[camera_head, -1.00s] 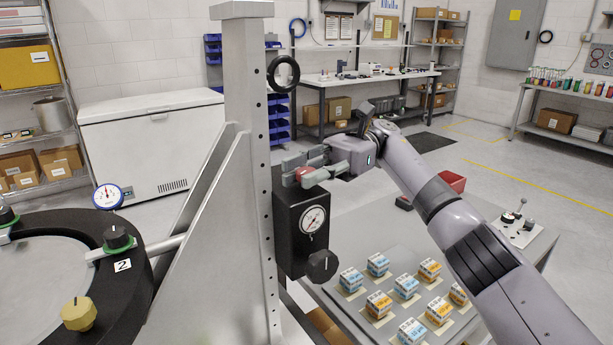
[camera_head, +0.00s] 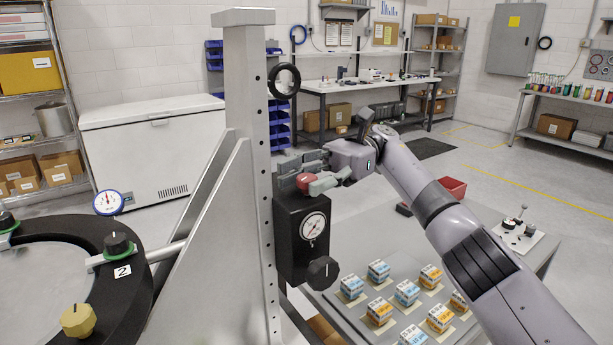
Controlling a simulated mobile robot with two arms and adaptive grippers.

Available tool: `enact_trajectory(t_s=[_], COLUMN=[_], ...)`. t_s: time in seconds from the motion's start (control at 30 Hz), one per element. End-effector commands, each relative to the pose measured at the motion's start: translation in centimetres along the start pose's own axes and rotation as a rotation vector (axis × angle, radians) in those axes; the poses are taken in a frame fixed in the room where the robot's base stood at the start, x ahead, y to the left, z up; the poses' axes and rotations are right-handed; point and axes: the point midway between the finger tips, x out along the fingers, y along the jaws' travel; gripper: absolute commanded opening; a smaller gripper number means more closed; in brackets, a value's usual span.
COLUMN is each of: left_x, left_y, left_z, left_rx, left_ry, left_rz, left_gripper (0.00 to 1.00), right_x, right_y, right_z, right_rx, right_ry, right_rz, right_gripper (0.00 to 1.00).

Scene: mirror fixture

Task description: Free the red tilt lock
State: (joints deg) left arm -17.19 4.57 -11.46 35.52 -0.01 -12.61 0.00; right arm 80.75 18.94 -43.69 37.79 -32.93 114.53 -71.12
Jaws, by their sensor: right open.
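The red tilt lock (camera_head: 304,181) is a small red knob on top of a black box (camera_head: 290,215) fixed to the grey upright post. The box carries a round dial gauge (camera_head: 313,226) and a black knob (camera_head: 322,271) on its front. My right gripper (camera_head: 302,174) is open, with its grey fingers around the red knob, one behind it and one in front. I cannot tell whether either finger touches it. My left gripper is out of view.
The post (camera_head: 246,120) stands just left of the box. A black ring fixture (camera_head: 125,275) with knobs is at left. Below right, a table (camera_head: 388,241) bears several small boxes, a red bin (camera_head: 451,188) and a lever panel (camera_head: 516,232).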

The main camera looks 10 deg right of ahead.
Motion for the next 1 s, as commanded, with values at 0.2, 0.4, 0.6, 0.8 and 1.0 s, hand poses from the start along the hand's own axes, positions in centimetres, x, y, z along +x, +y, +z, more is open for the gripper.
enact_trajectory(t_s=[0.2,0.4,0.6,0.8,1.0], left_x=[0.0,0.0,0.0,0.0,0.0], left_y=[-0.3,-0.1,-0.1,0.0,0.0], left_z=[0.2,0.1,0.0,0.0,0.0], left_rx=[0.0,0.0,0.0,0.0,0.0], left_ry=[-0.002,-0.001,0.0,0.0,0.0], left_rz=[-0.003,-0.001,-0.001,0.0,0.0], left_gripper=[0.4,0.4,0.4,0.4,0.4], right_x=[0.0,0.0,0.0,0.2,0.2], right_y=[0.0,0.0,-0.1,0.0,0.0], right_z=[0.4,3.7,7.0,8.3,9.2], right_rx=[-0.001,-0.002,0.002,0.005,0.004], right_ry=[0.001,0.004,0.005,0.005,0.002], right_rz=[0.0,-0.001,-0.002,0.006,0.005], right_gripper=[0.48,0.48,0.48,0.48,0.48])
